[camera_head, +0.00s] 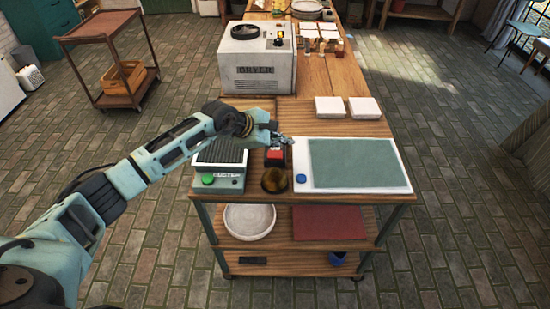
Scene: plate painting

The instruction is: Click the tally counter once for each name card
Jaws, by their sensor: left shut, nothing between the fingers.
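A small dark device with a red face (275,156), which seems to be the tally counter, stands on the wooden table near its front, left of the white board. My left gripper (284,141) is shut and empty right above or at the back of this device. I cannot tell whether the fingertips touch it. Its top is partly hidden by the gripper. Several small white cards (309,34), possibly the name cards, lie far back on the table; any writing is too small to read. My right gripper is not in view.
A grey-green box with a green button (208,180) stands under my left forearm. A brown round object (274,181) sits in front of the device. The white board (389,181) carries a green panel. A large white machine (254,75) stands behind. Two white square pieces (331,107) lie right.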

